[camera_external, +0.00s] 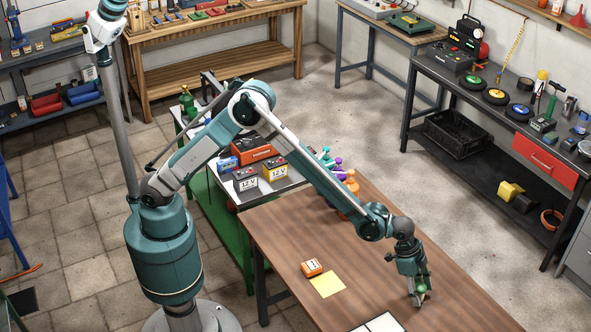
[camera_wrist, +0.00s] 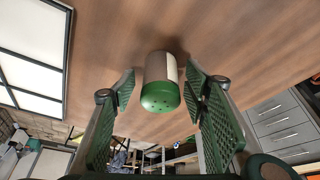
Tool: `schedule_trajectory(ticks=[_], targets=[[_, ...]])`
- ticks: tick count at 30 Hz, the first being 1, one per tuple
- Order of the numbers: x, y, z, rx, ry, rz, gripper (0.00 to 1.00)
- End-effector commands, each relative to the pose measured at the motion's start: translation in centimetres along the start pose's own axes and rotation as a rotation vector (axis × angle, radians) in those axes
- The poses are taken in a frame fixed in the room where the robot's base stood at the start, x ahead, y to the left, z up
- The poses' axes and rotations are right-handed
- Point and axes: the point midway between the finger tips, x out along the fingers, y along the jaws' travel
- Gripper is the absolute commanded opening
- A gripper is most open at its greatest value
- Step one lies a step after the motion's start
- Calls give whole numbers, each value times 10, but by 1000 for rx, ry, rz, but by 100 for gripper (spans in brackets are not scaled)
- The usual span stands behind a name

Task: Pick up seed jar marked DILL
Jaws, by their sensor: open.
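A small jar (camera_wrist: 162,92) with a green perforated lid and a pale body shows in the wrist view, between my gripper's two fingers. Its marking cannot be read, so I cannot tell whether it says DILL. My gripper (camera_wrist: 164,92) is open, with a green pad on each side of the jar and a gap on both sides. In the external view my gripper (camera_external: 418,298) is low over the brown wooden table (camera_external: 370,270), and a bit of green shows at its fingers.
A white panel with a dark frame (camera_external: 382,325) lies on the table left of my gripper; the wrist view shows it too (camera_wrist: 30,60). A yellow sheet (camera_external: 328,284) and an orange device (camera_external: 312,267) lie farther left. Coloured bottles (camera_external: 345,180) stand at the table's far end.

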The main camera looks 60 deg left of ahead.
Motion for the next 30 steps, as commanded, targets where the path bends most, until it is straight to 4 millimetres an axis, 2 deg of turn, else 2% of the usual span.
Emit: schedule_trajectory(ticks=[10, 17, 30], targets=[[0, 0, 0, 0, 0, 0, 45], [0, 0, 0, 0, 0, 0, 15], [-5, 0, -2, 0, 0, 0, 15]])
